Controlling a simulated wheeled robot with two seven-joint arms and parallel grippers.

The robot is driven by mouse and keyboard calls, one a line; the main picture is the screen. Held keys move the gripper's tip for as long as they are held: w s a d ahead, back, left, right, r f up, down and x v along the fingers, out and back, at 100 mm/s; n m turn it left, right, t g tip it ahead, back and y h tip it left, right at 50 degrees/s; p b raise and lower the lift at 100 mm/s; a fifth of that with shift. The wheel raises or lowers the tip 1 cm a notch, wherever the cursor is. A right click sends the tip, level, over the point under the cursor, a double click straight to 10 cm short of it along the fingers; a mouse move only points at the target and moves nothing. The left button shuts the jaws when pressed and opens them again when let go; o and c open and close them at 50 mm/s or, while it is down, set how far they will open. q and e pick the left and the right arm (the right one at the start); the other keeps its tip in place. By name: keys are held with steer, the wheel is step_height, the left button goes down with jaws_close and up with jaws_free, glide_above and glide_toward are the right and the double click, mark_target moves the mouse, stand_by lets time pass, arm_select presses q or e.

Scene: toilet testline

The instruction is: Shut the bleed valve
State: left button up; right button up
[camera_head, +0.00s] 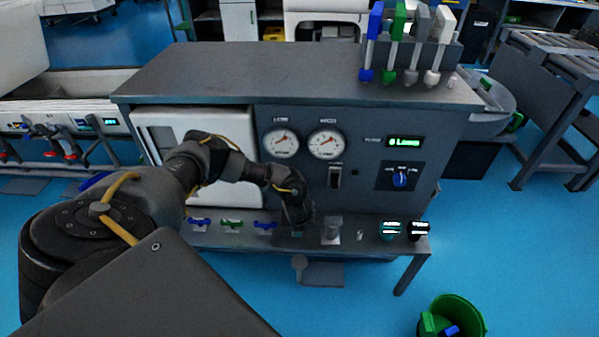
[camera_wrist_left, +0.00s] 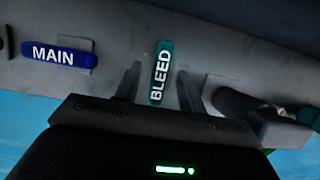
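The bleed valve handle (camera_wrist_left: 161,72) is a teal bar marked BLEED in the left wrist view. It stands crosswise to the blue MAIN handle (camera_wrist_left: 59,55) beside it. My left gripper (camera_wrist_left: 159,88) is open, with one finger on each side of the bleed handle and a gap showing on both sides. In the head view my left gripper (camera_head: 297,222) is down at the front shelf of the test bench, and it hides most of the bleed handle. My right gripper is not in view.
Blue and green handles (camera_head: 232,223) sit in a row left of my gripper on the shelf (camera_head: 345,240). A grey knob-like part (camera_head: 332,228) stands close on its right. Gauges (camera_head: 326,143) are on the panel behind. A green bin (camera_head: 466,308) is on the floor.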

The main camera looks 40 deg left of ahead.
arm_select(q)
jaws_close()
steer(key=shift+f, duration=0.1)
